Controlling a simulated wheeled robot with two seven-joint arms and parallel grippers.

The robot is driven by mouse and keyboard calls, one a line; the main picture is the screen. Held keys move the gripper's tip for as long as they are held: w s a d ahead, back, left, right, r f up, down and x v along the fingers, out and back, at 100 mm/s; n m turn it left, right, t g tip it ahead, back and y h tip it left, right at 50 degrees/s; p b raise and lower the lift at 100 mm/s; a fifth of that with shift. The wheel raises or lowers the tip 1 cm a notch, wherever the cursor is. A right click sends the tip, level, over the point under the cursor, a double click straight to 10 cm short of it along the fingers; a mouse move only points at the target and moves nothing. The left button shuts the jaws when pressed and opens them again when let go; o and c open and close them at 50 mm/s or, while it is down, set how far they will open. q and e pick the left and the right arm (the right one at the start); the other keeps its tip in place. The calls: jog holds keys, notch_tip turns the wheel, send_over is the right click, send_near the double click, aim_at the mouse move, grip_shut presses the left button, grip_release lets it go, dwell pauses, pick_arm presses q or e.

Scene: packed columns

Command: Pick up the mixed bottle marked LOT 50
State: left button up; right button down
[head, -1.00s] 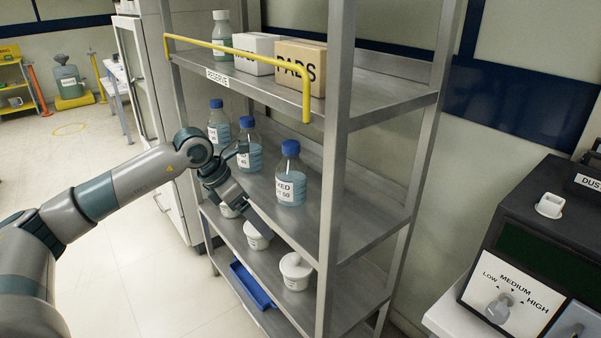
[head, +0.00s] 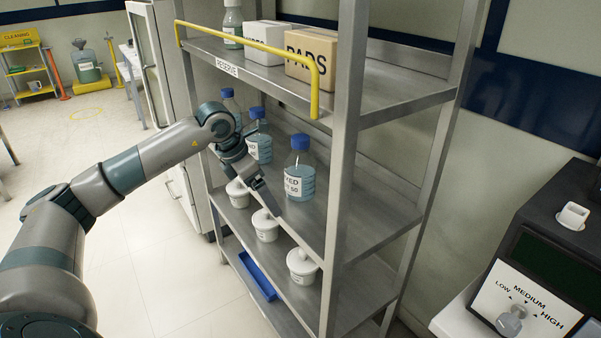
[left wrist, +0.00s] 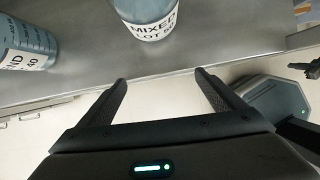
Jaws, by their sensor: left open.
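The bottle marked MIXED LOT 50 (head: 300,183) has a blue cap and pale blue liquid. It stands upright at the near end of the middle shelf (head: 325,215). In the left wrist view its label (left wrist: 152,27) reads MIXED LOT 50, and its top is cut off by the frame. My left gripper (head: 262,186) is at the shelf's front edge, to the left of this bottle. In the left wrist view the fingers of my left gripper (left wrist: 161,80) are spread and empty, with the bottle beyond the tips, apart from them.
Another blue-capped bottle (head: 259,140), its label ending in 40 in the left wrist view (left wrist: 25,45), stands further along; a third (head: 230,105) is behind it. A shelf upright (head: 343,150) stands right of the target. Above is a shelf with a yellow rail (head: 250,55); white tubs (head: 302,265) sit below.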

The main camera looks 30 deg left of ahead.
aim_at(297, 183)
pick_arm(q)
jog(key=shift+w+d+p, duration=0.2)
jog(key=shift+w+d, duration=0.15)
jog(key=shift+w, duration=0.45)
jog(key=shift+w+d+p, duration=0.15)
jog(key=shift+w+d, duration=0.25)
jog(key=shift+w, duration=0.35)
jog(key=shift+w+d+p, duration=0.2)
jog(key=shift+w+d, duration=0.15)
jog(key=shift+w, duration=0.45)
pick_arm(e)
jog(key=shift+s+d+f, duration=0.15)
jog(key=shift+s+f, duration=0.2)
jog(key=shift+f, duration=0.45)
jog(key=shift+s+d+f, duration=0.1)
jog(key=shift+s+f, duration=0.25)
jog(key=shift+f, duration=0.45)
